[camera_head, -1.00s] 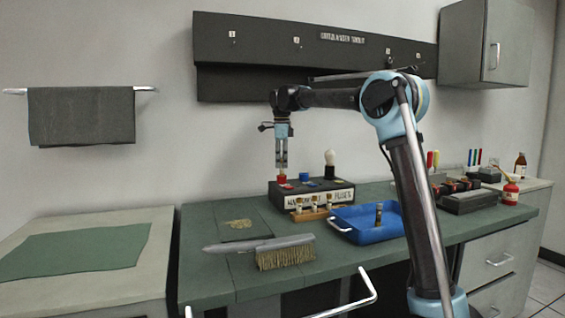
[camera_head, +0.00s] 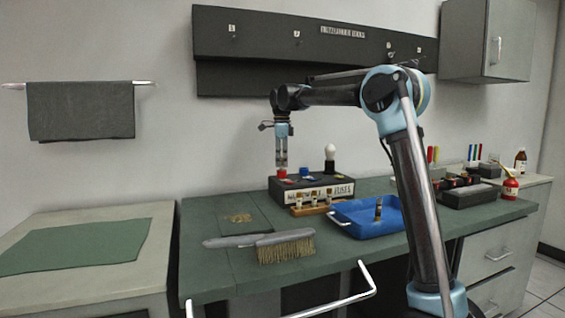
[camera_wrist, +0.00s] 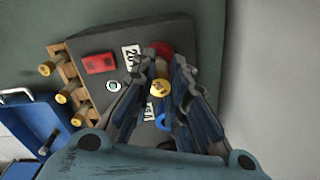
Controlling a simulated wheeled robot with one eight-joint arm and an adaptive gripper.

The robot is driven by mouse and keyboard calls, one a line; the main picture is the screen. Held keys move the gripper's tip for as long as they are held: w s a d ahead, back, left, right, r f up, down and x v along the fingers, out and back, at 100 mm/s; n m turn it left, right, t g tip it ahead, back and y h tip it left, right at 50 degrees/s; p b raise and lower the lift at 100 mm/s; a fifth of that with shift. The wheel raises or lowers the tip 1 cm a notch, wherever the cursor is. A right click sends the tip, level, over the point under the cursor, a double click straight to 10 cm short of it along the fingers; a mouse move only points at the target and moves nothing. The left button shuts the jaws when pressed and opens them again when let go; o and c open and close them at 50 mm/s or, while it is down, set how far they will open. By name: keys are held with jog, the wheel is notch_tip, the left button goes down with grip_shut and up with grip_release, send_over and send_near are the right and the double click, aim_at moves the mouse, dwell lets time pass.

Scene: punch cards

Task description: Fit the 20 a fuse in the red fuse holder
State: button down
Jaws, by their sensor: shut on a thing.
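My gripper (camera_head: 281,163) points straight down over the left of the dark fuse box (camera_head: 335,190). In the wrist view my gripper (camera_wrist: 160,85) is shut on a fuse (camera_wrist: 161,86) with a yellow brass end. The fuse is in line with the round red fuse holder (camera_wrist: 160,48), which shows in the head view (camera_head: 281,172) just under the fingertips. A label that seems to read 20 A is beside the red holder. The fuse's lower end is hidden, so I cannot tell how deep it sits.
A blue holder (camera_wrist: 162,122) and a red block (camera_wrist: 98,63) are on the box. A white bulb (camera_head: 330,152) stands at its back. A wooden rack (camera_head: 316,209) with several fuses and a blue tray (camera_head: 350,228) stand in front. A brush (camera_head: 285,247) lies front left.

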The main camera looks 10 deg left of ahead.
jog(key=shift+f, duration=0.4)
jog(key=c, duration=1.5)
grip_release()
jog(key=o, duration=0.5)
jog(key=shift+r, duration=0.1)
jog(key=shift+r, duration=2.9)
